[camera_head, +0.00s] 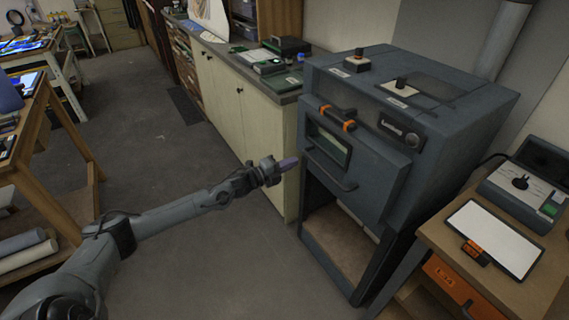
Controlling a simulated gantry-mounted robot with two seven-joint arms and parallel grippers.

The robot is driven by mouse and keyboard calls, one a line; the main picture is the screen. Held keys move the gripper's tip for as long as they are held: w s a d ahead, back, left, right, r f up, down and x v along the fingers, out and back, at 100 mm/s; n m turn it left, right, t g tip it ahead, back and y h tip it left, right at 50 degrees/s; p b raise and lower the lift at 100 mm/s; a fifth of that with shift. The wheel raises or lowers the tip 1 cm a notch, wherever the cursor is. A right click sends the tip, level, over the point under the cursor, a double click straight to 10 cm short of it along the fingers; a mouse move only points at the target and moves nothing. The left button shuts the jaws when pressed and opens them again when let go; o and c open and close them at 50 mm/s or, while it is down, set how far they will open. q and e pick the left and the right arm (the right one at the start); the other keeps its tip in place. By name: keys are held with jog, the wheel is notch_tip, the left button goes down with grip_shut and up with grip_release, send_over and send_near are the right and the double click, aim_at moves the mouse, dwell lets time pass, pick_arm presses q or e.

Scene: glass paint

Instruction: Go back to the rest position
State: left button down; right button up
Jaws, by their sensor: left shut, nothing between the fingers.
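My left gripper (288,164) is at the end of my grey left arm, which reaches in from the lower left. Its fingers are together with nothing between them, and they point right, towards the front of a dark grey kiln (375,150). In the picture the fingertips lie just left of the kiln's door edge. I cannot tell whether they touch it. The kiln door has a small window (328,143), a handle and orange clips, and it looks closed. My right gripper is not in view.
An open space shows under the kiln. A wooden table (530,290) at the right holds a white panel (492,237) and a control box (522,195). A cream cabinet (245,110) stands behind my gripper. A wooden bench (40,130) is at the left. The grey floor (150,150) between is mostly clear.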

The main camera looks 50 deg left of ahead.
pick_arm(q)
jog(key=s+d+f+n+g, duration=0.1)
jog(key=s+d+f, duration=0.25)
jog(key=f, duration=0.25)
jog(key=s+d+f+n, duration=0.1)
jog(key=s+d+f, duration=0.2)
jog(key=s+f, duration=0.15)
jog(key=s+d+f+n+g, duration=0.2)
jog(key=s+d+n, duration=0.25)
jog(key=d, duration=0.35)
jog(key=s+d+f+n+g+y, duration=0.1)
jog(key=s+d+f+n+g, duration=0.15)
jog(key=s+d, duration=0.45)
jog(key=s+d+f+n+g, duration=0.1)
jog(key=s+d+n, duration=0.25)
jog(key=d, duration=0.65)
jog(key=s+r+n+g+y, duration=0.1)
jog(key=s+r+n+g, duration=0.35)
jog(key=s+g, duration=0.55)
notch_tip(320, 180, up, 38)
jog(key=s+t+p, duration=0.1)
jog(key=t+p, duration=0.1)
jog(key=p, duration=3.6)
jog(key=shift+s+d+f+n+p, duration=0.2)
jog(key=shift+d+n+p, duration=0.1)
jog(key=shift+d+p, duration=0.1)
